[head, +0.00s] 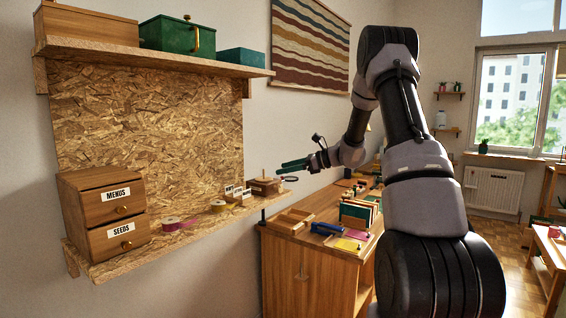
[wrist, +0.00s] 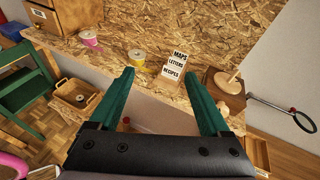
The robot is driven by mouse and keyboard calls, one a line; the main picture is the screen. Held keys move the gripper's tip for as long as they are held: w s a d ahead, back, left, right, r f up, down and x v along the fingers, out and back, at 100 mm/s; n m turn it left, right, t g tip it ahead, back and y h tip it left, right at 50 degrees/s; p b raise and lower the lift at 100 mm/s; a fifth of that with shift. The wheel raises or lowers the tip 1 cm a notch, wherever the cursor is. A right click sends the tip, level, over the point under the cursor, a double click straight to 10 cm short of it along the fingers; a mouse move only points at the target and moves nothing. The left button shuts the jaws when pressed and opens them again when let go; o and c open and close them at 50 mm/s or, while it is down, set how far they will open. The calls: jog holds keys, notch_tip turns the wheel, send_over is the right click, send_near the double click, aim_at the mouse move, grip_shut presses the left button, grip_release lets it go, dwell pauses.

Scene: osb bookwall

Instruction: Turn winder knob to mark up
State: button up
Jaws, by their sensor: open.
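A dark wooden block with a pale round wooden piece and a peg on top, which looks like the winder, sits at the right end of the lower shelf. The pale piece, probably the knob (wrist: 228,82), shows in the wrist view; the block (head: 265,188) is small in the head view. I cannot make out any mark on it. My gripper (wrist: 157,72) has its green fingers spread wide and empty. In the wrist view the block is to the right of the right finger, apart from it. In the head view my gripper (head: 283,168) is near the shelf's right end.
Label cards (wrist: 175,67) stand left of the block. A yellow ribbon spool (wrist: 137,56) and a pink spool (wrist: 89,40) lie further left. A dark ring on a rod (wrist: 302,121) sticks out at the right. A small drawer cabinet (head: 103,212) stands at the shelf's left end.

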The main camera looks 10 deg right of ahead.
jog(key=s+a+r+n+g, duration=0.1)
jog(key=s+a+r, duration=0.1)
jog(key=s, duration=0.3)
jog(key=shift+s+a+r+g+h, duration=0.2)
jog(key=shift+a+r+g+h, duration=0.2)
jog(key=shift+r, duration=0.45)
jog(key=m+t, duration=0.8)
send_near(281, 189)
jog(key=x, duration=0.9)
grip_shut()
